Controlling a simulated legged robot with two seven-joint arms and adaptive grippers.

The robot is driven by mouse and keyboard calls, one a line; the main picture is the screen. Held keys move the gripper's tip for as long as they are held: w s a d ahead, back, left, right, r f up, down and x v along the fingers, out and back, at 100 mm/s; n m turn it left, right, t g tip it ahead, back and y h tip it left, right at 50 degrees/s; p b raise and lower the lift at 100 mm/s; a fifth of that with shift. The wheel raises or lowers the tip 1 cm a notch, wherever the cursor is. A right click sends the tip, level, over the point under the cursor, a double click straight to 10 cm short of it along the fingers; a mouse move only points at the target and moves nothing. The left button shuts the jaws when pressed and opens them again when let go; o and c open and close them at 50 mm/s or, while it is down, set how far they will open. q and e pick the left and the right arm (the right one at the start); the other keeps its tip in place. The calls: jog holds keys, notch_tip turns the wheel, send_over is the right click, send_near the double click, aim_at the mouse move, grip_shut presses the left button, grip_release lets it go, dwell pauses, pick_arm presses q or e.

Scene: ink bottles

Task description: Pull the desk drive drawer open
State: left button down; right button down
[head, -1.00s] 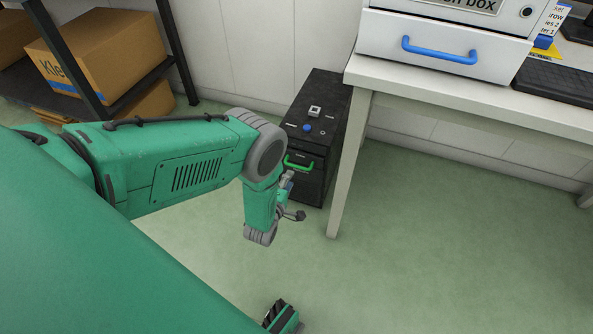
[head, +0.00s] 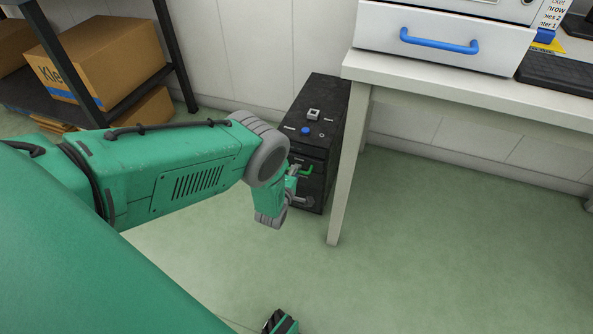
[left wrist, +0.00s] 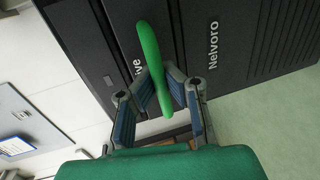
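The desk drive (head: 320,135) is a black box on the floor beside the white desk's leg. It has a green handle (head: 306,168) on its front face, and its front panel also shows in the left wrist view (left wrist: 90,45). My left gripper (head: 300,180) is at that front, partly hidden behind my own wrist in the head view. In the left wrist view, its two fingers (left wrist: 158,75) stand either side of the green handle (left wrist: 150,50). They look open around it; firm contact cannot be made out. The drawer looks flush.
The white desk (head: 470,105) stands right of the drive, its leg (head: 350,170) close by. A white drawer unit with a blue handle (head: 438,42) sits on it. A shelf with cardboard boxes (head: 100,60) is at the left. The floor in front is clear.

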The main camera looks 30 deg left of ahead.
pick_arm(q)
jog(key=shift+s+a, duration=0.15)
jog(key=shift+s, duration=0.05)
jog(key=f+p+v, duration=0.1)
jog(key=p+v, duration=0.2)
jog(key=v, duration=0.3)
jog(key=f+p+v, duration=0.1)
jog(key=p+v, duration=0.2)
jog(key=v, duration=0.4)
jog(key=shift+s+a+f, duration=0.2)
jog(key=shift+s+f, duration=0.25)
jog(key=shift+s, duration=0.05)
jog(key=c, duration=1.6)
grip_release()
jog(key=shift+w, duration=0.1)
jog(key=v, duration=1.2)
